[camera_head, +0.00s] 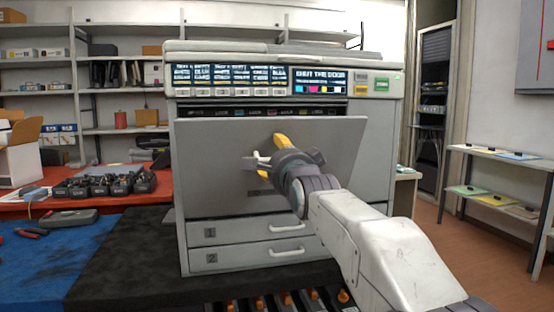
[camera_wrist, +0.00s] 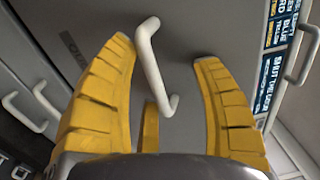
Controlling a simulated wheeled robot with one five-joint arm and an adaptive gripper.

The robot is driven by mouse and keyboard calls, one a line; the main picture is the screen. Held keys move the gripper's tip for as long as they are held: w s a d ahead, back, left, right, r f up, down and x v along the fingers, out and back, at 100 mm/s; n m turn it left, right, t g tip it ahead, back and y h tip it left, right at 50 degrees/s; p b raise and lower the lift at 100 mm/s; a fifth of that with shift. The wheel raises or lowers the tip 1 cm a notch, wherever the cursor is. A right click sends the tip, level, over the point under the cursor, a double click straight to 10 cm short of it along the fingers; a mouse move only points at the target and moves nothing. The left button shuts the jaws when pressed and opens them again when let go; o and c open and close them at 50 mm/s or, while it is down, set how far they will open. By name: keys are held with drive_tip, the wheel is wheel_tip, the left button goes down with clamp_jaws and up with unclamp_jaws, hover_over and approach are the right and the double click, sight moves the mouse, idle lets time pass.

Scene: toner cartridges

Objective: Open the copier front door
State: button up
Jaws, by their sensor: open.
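The copier (camera_head: 382,150) stands on the dark mat. Its grey front door (camera_head: 212,150) looks tilted out at the top, with a row of dark slots visible above its upper edge. The white bar handle (camera_head: 250,163) is on the door; in the wrist view the handle (camera_wrist: 150,60) runs between my yellow fingers. My gripper (camera_head: 268,157) is at the door's middle, and in the wrist view my gripper (camera_wrist: 165,52) is open with a finger on each side of the handle. Neither finger clearly presses on it.
Two drawers, the upper (camera_head: 250,230) and lower (camera_head: 250,256), with white handles sit below the door. A display panel (camera_head: 320,82) is above. Black cartridges (camera_head: 105,186) stand on the red surface at left. A low shelf (camera_head: 500,160) stands at right, with bare floor before it.

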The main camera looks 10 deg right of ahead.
drive_tip(key=s+f+b, duration=0.2)
drive_tip(key=s+b, duration=0.3)
drive_tip(key=s, duration=0.4)
drive_tip(key=shift+f, duration=0.35)
drive_tip(key=shift+s+r, duration=0.1)
drive_tip(key=s+r+n+g+p, duration=0.1)
drive_tip(key=s+n+g+p, duration=1.4)
drive_tip(key=s+p, duration=1.6)
drive_tip(key=shift+s+r+n+p, duration=0.2)
drive_tip(key=shift+n+p, duration=1.3)
drive_tip(key=shift+p, duration=3.85)
